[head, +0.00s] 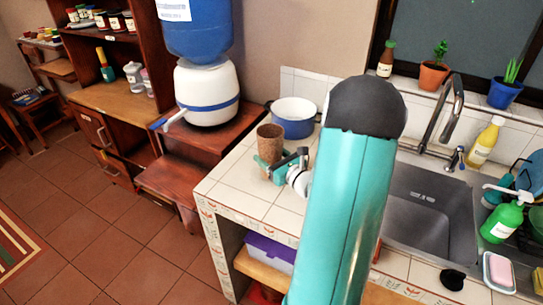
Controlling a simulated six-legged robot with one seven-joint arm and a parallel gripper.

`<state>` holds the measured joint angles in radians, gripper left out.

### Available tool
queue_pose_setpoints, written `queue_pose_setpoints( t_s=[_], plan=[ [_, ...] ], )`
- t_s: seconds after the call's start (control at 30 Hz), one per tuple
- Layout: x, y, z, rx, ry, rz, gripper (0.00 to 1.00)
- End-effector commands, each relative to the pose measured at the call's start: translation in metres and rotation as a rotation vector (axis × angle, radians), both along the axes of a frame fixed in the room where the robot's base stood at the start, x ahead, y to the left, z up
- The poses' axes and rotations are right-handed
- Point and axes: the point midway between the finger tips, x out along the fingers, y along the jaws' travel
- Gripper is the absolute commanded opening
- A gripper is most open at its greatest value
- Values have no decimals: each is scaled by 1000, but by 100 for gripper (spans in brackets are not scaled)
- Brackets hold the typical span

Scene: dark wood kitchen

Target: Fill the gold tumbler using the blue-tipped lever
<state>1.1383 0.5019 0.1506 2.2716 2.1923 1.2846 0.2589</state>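The gold tumbler (270,138), brownish gold and upright, is at the left part of the white tiled counter. My gripper (272,165), teal and dark, is at the tumbler's lower part, with a teal finger overlapping its front. The arm reaches it from the right. Whether the fingers press on the tumbler cannot be told. A water dispenser (207,95) with a white base and blue bottle stands on a wooden stand at the left. Its white tap lever with a blue tip (157,124) points left, away from the tumbler.
A blue and white pot (293,118) stands behind the tumbler. The steel sink (432,205) with its faucet (453,105) is at the right, with a yellow bottle (486,142) and green soap bottle (502,220) around it. The wooden stand (180,180) has a lower step. Tiled floor is clear at the left.

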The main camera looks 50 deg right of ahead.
Motion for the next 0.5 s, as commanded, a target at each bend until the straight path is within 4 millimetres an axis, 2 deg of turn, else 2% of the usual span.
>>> queue_pose_setpoints(
  t_s=[0.1,0.47,0.5],
  plan=[
    [-1,1,-8,-2,-3,-3,26],
    [-2,3,-11,-1,-2,-5,26],
    [-3,3,-13,-1,-1,-5,65]
  ],
)
